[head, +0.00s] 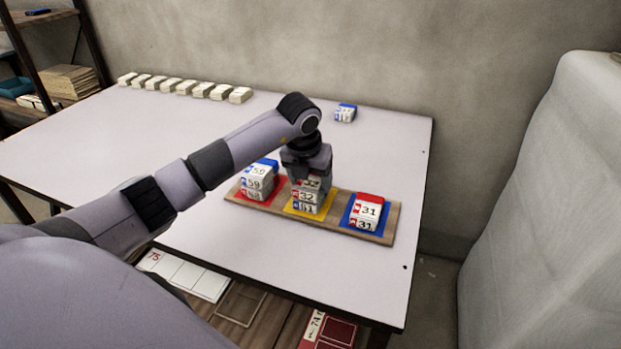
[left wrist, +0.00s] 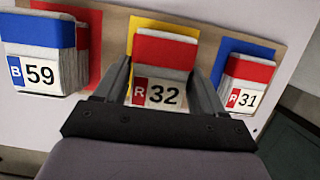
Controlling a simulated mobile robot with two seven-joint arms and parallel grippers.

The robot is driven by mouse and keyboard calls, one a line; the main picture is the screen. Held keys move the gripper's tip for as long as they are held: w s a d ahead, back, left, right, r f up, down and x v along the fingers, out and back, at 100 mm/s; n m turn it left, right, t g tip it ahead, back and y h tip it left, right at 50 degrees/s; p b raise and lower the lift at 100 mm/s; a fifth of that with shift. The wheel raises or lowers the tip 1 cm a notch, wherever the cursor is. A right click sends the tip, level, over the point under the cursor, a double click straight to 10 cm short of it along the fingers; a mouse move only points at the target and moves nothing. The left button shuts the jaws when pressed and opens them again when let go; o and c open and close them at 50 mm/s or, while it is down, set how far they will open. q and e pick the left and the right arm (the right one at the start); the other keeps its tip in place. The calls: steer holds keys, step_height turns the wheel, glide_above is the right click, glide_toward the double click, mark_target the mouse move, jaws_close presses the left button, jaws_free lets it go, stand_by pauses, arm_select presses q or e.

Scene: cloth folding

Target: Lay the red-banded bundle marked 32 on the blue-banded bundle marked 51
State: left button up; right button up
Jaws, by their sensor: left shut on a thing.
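The red-banded bundle marked 32 (head: 305,196) is between the fingers of my left gripper (head: 308,180), over the yellow square of the wooden board. In the left wrist view its red top and R 32 label (left wrist: 160,93) show between the two fingers. Directly below it is the bundle marked 51 (head: 305,209), of which only a low strip with its number shows; its blue band is hard to make out. The 32 bundle appears to rest on it, though I cannot tell whether they touch fully. My right gripper is not in view.
The wooden board (head: 384,238) also carries a stack with a blue-topped 59 bundle (head: 257,181) on red and red-topped 31 bundles (head: 367,210) on blue. A blue-banded bundle (head: 345,113) lies at the back. Several pale bundles (head: 185,87) line the far edge. The table's left is clear.

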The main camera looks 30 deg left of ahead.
arm_select(q)
steer(key=shift+f, duration=0.2)
steer(key=o, duration=1)
steer(key=shift+o, duration=0.2)
steer(key=shift+r, duration=0.5)
steer(key=v, duration=1.1)
steer(key=shift+s+r+p, duration=0.2)
steer(key=shift+r+p, duration=0.05)
steer(key=shift+p, duration=0.2)
